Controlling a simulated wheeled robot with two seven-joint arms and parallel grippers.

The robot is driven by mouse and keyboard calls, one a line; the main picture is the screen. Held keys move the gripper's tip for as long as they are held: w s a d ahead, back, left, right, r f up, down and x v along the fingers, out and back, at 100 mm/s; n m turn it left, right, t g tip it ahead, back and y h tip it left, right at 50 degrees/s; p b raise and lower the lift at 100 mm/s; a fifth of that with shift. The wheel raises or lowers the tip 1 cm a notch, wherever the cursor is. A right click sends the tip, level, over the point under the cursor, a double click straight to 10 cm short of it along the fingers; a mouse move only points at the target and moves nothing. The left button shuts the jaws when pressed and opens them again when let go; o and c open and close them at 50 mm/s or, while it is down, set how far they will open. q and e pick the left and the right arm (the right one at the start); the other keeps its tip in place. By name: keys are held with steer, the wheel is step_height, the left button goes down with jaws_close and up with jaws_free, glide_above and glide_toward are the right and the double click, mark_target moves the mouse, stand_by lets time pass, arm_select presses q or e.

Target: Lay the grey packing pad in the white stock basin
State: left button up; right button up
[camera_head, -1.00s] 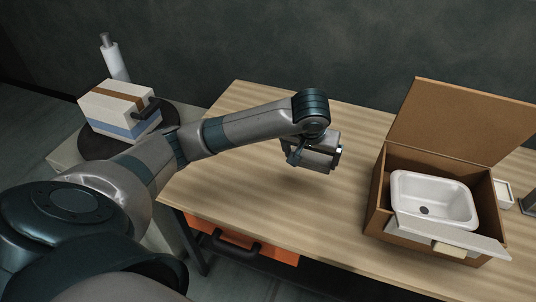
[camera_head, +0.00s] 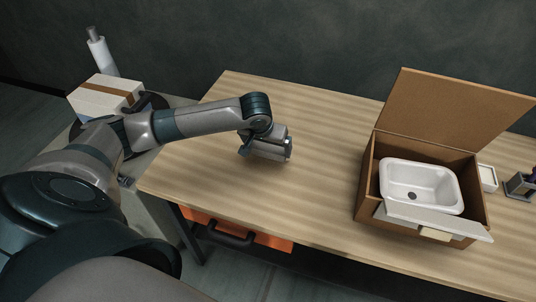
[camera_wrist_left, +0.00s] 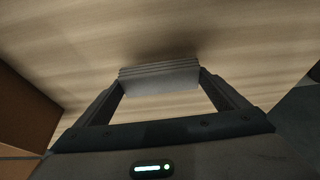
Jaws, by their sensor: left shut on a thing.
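The white stock basin (camera_head: 420,184) sits inside an open brown box at the right of the table in the head view. It looks empty, with a dark round spot in its floor. My left gripper (camera_head: 287,150) is above the middle of the table, to the left of the box and apart from it. In the left wrist view its two fingers are shut on a grey, ridged slab, the grey packing pad (camera_wrist_left: 160,77), held at the fingertips over the wooden top. The pad is mostly hidden in the head view. My right gripper is out of view.
The brown box (camera_head: 367,187) has its lid (camera_head: 450,110) raised at the back and a pale flap (camera_head: 440,222) along its front. A small white dish (camera_head: 487,178) and a grey holder (camera_head: 519,186) stand right of it. The wooden table (camera_head: 310,205) is clear between gripper and box.

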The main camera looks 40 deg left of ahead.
mark_target(268, 155)
arm_select(q)
steer(key=shift+f+p, duration=0.55)
steer(key=shift+f, duration=1.45)
steer(key=shift+f, duration=0.1)
steer(key=o, duration=0.7)
steer(key=b+v, duration=0.1)
steer(key=v, duration=1.1)
